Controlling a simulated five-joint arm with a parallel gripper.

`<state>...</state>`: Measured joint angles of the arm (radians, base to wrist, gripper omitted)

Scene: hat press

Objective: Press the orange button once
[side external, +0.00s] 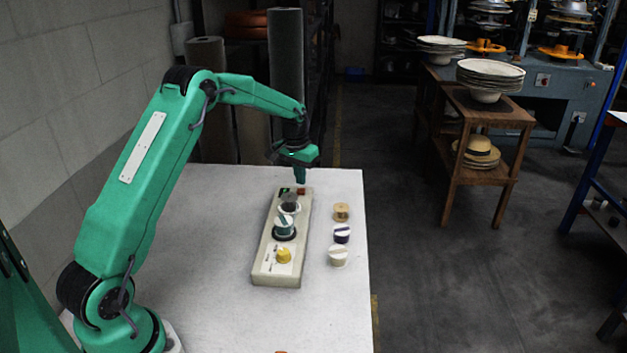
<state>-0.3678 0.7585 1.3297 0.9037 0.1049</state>
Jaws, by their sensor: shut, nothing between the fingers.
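A long pale press panel (264,262) lies on the white table. At its far end is a small orange-red spot (302,191) that looks like the orange button, with a dark green patch (285,190) to its left. My gripper (301,180) is shut and empty, pointing down just above the orange-red spot. I cannot tell whether the tip touches it. A small hat form with a teal band (284,226) stands on a dark round base in the panel's middle, below a grey round part (289,208). A yellow knob (283,255) sits near the panel's front end.
Three small hats stand on the white table (205,300) right of the panel: tan (341,212), dark-banded (342,234) and cream (338,257). An orange bit (281,351) shows at the bottom edge. The table's left part is clear.

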